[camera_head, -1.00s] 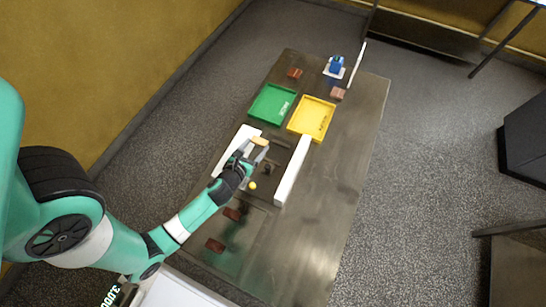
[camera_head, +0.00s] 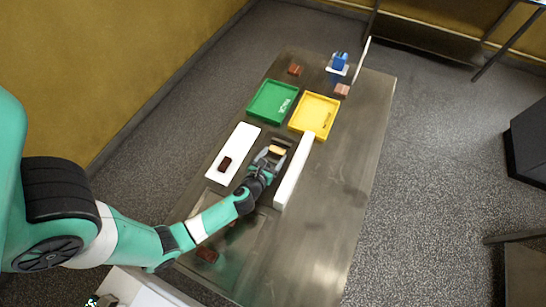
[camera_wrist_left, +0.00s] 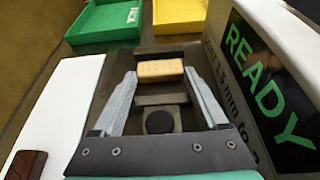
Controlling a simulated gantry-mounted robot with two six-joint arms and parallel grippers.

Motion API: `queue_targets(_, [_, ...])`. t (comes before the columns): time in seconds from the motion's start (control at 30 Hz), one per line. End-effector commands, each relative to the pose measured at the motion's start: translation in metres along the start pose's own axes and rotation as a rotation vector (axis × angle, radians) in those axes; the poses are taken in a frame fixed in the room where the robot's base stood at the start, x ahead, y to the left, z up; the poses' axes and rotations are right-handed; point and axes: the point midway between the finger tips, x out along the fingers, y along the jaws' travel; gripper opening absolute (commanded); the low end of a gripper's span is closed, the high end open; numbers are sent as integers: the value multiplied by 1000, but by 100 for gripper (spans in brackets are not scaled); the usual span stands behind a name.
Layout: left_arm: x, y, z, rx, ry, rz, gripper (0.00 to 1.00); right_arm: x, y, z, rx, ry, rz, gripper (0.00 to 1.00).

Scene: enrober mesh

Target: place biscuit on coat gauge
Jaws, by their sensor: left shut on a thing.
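My left gripper (camera_head: 272,157) is shut on a tan biscuit (camera_wrist_left: 160,68), held between its fingertips. The biscuit (camera_head: 277,150) also shows in the head view, over the dark strip between the white board and the white upright bar. In the left wrist view the bar (camera_wrist_left: 226,80) has a black screen (camera_wrist_left: 265,85) reading READY in green, with partly hidden small print beside it. A grey block with a black round face (camera_wrist_left: 160,121) shows below the biscuit, between the fingers. No part is clearly labelled as the coat gauge. My right gripper is not in view.
A green tray (camera_head: 252,103) and a yellow tray (camera_head: 292,123) lie beyond the gripper. A white board (camera_head: 238,145) with a dark brown piece (camera_head: 224,164) is at left. A blue object (camera_head: 339,62) and several brown pieces stand elsewhere. The table's right side (camera_head: 345,170) is clear.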

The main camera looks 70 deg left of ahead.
Motion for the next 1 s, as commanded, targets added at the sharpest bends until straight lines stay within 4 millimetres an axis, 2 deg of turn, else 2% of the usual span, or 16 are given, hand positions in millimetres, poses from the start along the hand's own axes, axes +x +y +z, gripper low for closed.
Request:
queue_targets(0.1, [2,0,-4,0,0,0,45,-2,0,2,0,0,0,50])
queue_targets(0.13, [2,0,-4,0,0,0,78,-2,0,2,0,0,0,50])
queue_targets(0.27, [1,0,-3,0,0,0,100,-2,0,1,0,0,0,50])
queue_targets(0.53, [0,0,0,0,0,0,100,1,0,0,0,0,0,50])
queue_targets(0.63, [-10,0,0,2,2,-2,100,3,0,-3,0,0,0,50])
queue_targets(0.77, [-37,-1,1,4,3,-5,100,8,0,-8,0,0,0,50])
queue_targets(1.0, [-96,-1,1,5,1,-8,100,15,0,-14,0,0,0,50])
